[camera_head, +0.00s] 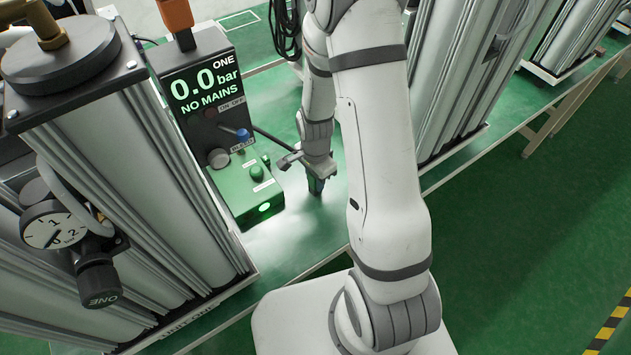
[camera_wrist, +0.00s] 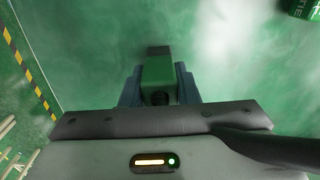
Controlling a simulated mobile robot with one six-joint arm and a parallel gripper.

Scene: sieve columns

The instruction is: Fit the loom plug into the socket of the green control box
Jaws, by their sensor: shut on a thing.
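The green control box (camera_head: 246,187) stands below the "NO MAINS" display at the left in the head view. Its lit opening (camera_head: 265,207), apparently the socket, is low on the near face. My gripper (camera_head: 316,185) points down to the right of the box, apart from it. In the wrist view, its blue fingers are shut on a green plug with a dark tip (camera_wrist: 158,71). The plug is small and mostly hidden by the fingers in the head view. Its height above the green surface is hard to tell.
Tall grey columns (camera_head: 165,170) with a pressure gauge (camera_head: 55,226) stand left of the box. More columns (camera_head: 450,80) stand behind my arm. A black cable (camera_head: 272,138) runs between the panel and my gripper. Green surface in front of the box is clear.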

